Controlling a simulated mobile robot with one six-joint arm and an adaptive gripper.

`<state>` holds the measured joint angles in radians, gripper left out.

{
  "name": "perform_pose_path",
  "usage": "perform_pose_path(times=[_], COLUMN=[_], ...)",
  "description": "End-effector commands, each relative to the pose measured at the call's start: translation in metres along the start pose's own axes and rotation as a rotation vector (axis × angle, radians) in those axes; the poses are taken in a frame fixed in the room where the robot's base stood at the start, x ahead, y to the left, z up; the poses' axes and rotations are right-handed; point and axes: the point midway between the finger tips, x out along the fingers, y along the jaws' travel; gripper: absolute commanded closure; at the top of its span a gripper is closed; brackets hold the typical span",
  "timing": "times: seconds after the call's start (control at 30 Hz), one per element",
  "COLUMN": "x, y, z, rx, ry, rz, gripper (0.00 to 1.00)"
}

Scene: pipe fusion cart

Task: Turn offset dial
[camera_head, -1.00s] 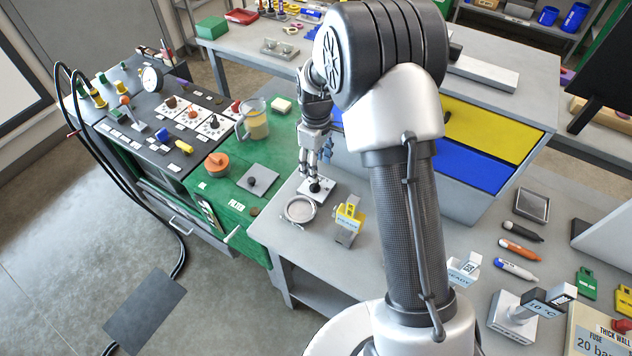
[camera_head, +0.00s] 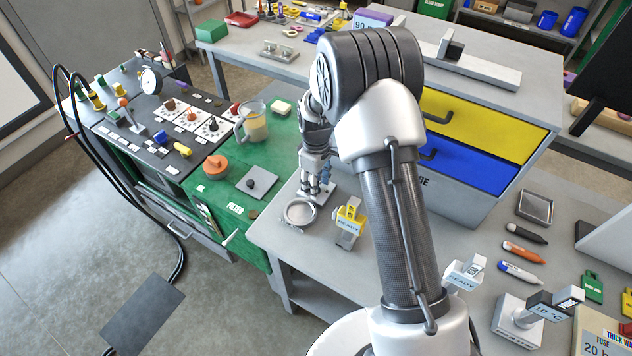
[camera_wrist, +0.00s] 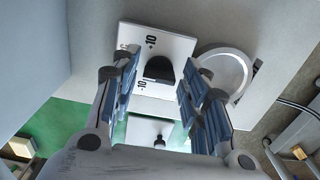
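The offset dial is a black knob (camera_wrist: 158,69) on a white plate (camera_wrist: 182,46) with +10 and -10 marks, in the wrist view. In the head view the plate (camera_head: 328,198) lies on the grey bench, and my fingers mostly hide its knob. My gripper (camera_head: 314,192) points down over the plate. In the wrist view my gripper (camera_wrist: 158,76) is open, with blue-grey fingers on either side of the knob and a gap on both sides. I cannot tell how far the fingertips are above the plate.
A round metal dish (camera_head: 300,213) sits close beside the plate, and a yellow-topped tag block (camera_head: 348,228) stands to its right. A grey plate with a black knob (camera_head: 250,183) lies on the green cart top (camera_head: 232,208). Drawers (camera_head: 455,160) stand behind my arm.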

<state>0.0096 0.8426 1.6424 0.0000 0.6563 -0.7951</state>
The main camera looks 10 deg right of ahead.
Motion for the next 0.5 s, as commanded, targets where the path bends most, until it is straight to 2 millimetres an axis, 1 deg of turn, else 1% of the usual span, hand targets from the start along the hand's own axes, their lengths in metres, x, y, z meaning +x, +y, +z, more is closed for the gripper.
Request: perform_pose_path(times=[0.03,0.4,0.5], x=[-0.0001,-0.0002,-0.0002], y=[0.0000,0.0000,0.0000], z=[0.0000,0.0000,0.0000], rx=[0.000,0.000,0.000], ry=[0.000,0.000,0.000], rz=[0.000,0.000,0.000], gripper=[0.65,0.89,0.94])
